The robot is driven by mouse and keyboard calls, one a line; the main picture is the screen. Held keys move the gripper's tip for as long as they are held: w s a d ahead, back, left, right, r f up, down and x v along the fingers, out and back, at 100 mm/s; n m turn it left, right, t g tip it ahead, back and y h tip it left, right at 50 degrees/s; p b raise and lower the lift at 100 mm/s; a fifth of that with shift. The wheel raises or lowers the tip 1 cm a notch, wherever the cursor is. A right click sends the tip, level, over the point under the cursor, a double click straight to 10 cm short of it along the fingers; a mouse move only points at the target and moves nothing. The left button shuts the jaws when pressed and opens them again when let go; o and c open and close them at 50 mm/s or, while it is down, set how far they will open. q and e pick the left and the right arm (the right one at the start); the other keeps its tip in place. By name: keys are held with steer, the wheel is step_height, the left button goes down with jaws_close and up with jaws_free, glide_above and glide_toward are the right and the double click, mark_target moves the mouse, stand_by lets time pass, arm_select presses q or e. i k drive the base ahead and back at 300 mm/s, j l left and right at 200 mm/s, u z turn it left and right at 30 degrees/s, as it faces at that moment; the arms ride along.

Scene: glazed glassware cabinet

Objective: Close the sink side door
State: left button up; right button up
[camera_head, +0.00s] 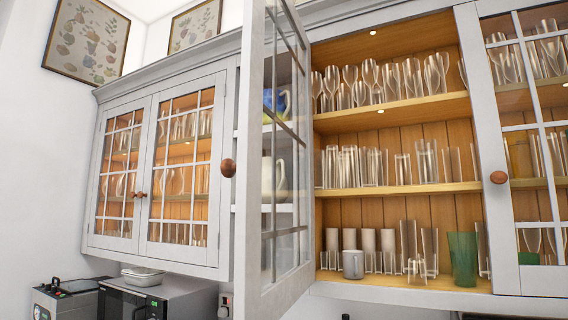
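One glazed door (253,160) of the wall cabinet stands open, swung out toward me. It has a pale grey frame, glass panes and a round brown wooden knob (228,168) on its near edge. Its far edge meets the left side of the cabinet opening. The neighbouring door (484,150) on the right is shut, with its own wooden knob (499,177). The two doors (152,165) of the left cabinet are also shut. No label shows which door is the sink side one; only the middle door is open. Neither of my grippers is in view.
Shelves (400,191) in the opening hold many glasses, a grey mug (353,264) and a green tumbler (463,259). A blue jug (283,101) and a cream pitcher (267,180) show through the open door's glass. A microwave (160,299) stands below left.

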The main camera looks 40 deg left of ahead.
mark_target(250, 302)
steer(key=j+u, duration=0.15)
steer(key=j, duration=0.45)
steer(key=j+u, duration=0.1)
steer(key=j, duration=0.5)
steer(key=i+j+u, duration=0.15)
steer(key=j, duration=0.4)
